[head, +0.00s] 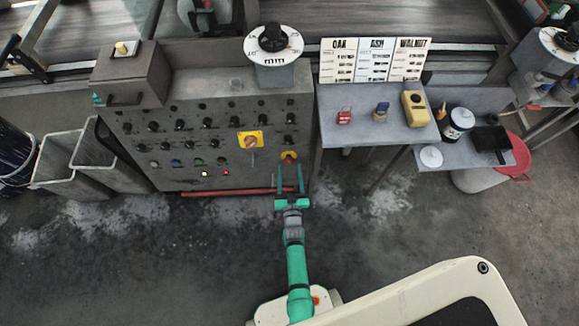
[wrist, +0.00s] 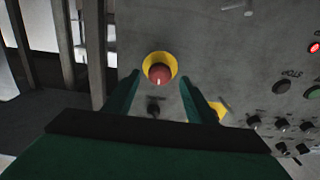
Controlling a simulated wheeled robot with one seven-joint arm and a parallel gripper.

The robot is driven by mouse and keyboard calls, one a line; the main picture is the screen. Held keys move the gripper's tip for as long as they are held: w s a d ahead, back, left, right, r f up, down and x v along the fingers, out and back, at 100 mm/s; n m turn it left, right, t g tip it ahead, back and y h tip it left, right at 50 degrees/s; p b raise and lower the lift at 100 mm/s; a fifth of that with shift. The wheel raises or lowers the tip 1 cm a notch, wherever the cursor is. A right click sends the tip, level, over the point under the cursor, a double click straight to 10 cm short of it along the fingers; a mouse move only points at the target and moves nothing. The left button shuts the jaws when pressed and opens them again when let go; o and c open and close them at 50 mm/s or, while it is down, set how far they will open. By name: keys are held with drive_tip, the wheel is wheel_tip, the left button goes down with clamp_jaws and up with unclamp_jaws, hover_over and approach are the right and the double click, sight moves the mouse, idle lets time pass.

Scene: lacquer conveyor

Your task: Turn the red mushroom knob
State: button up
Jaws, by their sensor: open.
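The red mushroom knob (wrist: 159,74) sits on a yellow round collar (wrist: 148,60) on the grey control panel (wrist: 210,40). In the head view the knob (head: 289,156) is at the panel's lower right. My gripper (wrist: 160,85) is open, with one green finger on each side of the knob in the wrist view. The knob shows between the fingertips, and I see no clear contact. In the head view my gripper (head: 290,178) reaches toward the knob from the front. How deep the fingertips are around the knob I cannot tell.
A red and yellow rotary switch (head: 250,140) sits up and left of the knob. Several black knobs and lit lamps (head: 204,174) cover the panel. A grey table (head: 350,132) stands to the right. The floor in front is clear.

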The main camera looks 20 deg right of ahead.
drive_tip(key=shift+x, duration=1.15)
drive_tip(key=shift+c, duration=0.6)
drive_tip(key=c, duration=0.9)
drive_tip(key=shift+m, duration=0.3)
drive_tip(key=m, duration=0.3)
drive_tip(key=shift+a+m+g+h, duration=0.1)
drive_tip(key=shift+m+g+h, duration=0.2)
drive_tip(key=shift+h, duration=0.1)
drive_tip(key=shift+m+h, duration=0.4)
drive_tip(key=shift+m, duration=1.4)
